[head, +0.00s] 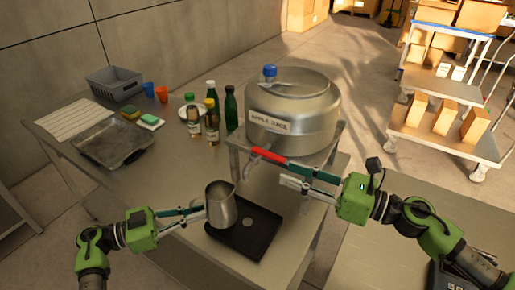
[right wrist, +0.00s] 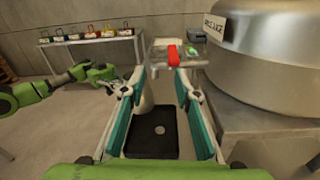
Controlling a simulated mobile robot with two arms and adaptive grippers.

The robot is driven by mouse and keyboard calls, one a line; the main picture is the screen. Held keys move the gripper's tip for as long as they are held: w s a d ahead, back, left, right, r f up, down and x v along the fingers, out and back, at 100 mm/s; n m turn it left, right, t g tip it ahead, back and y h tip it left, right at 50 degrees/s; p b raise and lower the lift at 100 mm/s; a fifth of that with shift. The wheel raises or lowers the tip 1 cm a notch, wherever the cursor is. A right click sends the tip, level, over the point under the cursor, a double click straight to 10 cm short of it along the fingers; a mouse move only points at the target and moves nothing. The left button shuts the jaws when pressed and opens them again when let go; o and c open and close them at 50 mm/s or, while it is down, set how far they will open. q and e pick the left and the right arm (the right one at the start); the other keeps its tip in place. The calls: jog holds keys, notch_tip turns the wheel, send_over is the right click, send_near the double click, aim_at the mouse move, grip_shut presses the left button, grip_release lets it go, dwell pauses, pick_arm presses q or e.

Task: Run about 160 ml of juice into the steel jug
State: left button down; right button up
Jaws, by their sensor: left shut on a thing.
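The steel jug (head: 221,208) is upright over the black drip mat (head: 262,240), left of and below the spout (head: 249,165); I cannot tell whether it touches the mat. My left gripper (head: 198,211) is shut on the jug at its left, handle side. The large steel juice tank (head: 310,115), labelled apple juice, stands on a metal stand. Its red tap lever (head: 268,155) points out at the front. My right gripper (head: 284,172) is open beside the lever; the right wrist view shows the red lever (right wrist: 173,55) beyond its parted fingertips (right wrist: 161,75). The jug's inside and any juice are not clear.
Several bottles (head: 211,118) stand left of the tank on the steel table. A tray (head: 113,145), a grey bin (head: 115,82), sponges and cups lie farther left. A shelf cart (head: 445,118) with boxes is at the back right.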

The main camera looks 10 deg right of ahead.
aim_at(257, 149)
jog(key=shift+n+t, duration=0.4)
jog(key=shift+n, duration=0.1)
jog(key=x, duration=0.4)
jog(key=w+d+x, duration=0.1)
jog(key=x, duration=0.2)
jog(key=r+x, duration=0.1)
jog(key=x, duration=0.3)
jog(key=shift+w, duration=0.5)
jog(key=shift+r, duration=0.1)
grip_shut()
